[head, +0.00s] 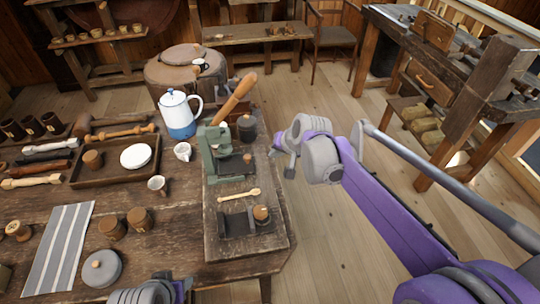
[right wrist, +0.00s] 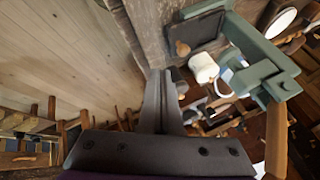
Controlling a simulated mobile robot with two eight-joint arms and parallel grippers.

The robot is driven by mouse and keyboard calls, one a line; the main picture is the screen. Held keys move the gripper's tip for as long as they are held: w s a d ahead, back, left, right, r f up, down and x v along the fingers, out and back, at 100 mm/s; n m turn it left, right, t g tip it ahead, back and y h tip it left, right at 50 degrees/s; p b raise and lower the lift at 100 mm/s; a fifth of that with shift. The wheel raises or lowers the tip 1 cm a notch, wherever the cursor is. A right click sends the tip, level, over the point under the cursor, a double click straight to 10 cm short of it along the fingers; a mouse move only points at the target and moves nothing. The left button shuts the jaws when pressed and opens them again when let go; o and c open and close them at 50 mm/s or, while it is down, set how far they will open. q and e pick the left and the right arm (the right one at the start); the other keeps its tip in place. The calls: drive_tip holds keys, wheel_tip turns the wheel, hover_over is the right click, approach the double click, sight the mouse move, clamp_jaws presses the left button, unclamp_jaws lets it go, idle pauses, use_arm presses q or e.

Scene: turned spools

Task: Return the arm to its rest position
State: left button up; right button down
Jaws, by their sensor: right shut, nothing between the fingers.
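My right arm (head: 385,205), purple and grey, reaches in from the lower right of the head view. Its gripper (head: 282,158) is beside the right edge of the wooden table, over or near open floor. In the right wrist view the two dark fingers (right wrist: 164,85) are together with nothing between them. Part of my left arm (head: 150,292) shows at the bottom edge of the head view; its fingers cannot be made out.
A green press (head: 215,158) with a wooden handle stands on a board at the table's right side, close to my right gripper. A white-and-blue pot (head: 178,115), cups and a tray (head: 90,178) lie left. A workbench (head: 480,85) stands right. Floor between is clear.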

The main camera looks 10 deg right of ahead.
drive_tip(key=shift+s+d+r, duration=0.25)
drive_tip(key=shift+s+r, duration=0.15)
drive_tip(key=shift+r, duration=0.15)
drive_tip(key=s+d+f+n+h+p, duration=0.1)
drive_tip(key=s+d+n+p, duration=0.1)
drive_tip(key=s, duration=1.2)
drive_tip(key=s+d+f+n+h+p, duration=0.1)
drive_tip(key=s+d+h+p, duration=0.1)
drive_tip(key=s, duration=1.2)
drive_tip(key=d+p, duration=0.1)
drive_tip(key=d, duration=0.1)
drive_tip(key=shift+s+d+f+n+g, duration=0.15)
drive_tip(key=shift+s+d+n+g, duration=0.05)
drive_tip(key=shift+d+n+g, duration=0.2)
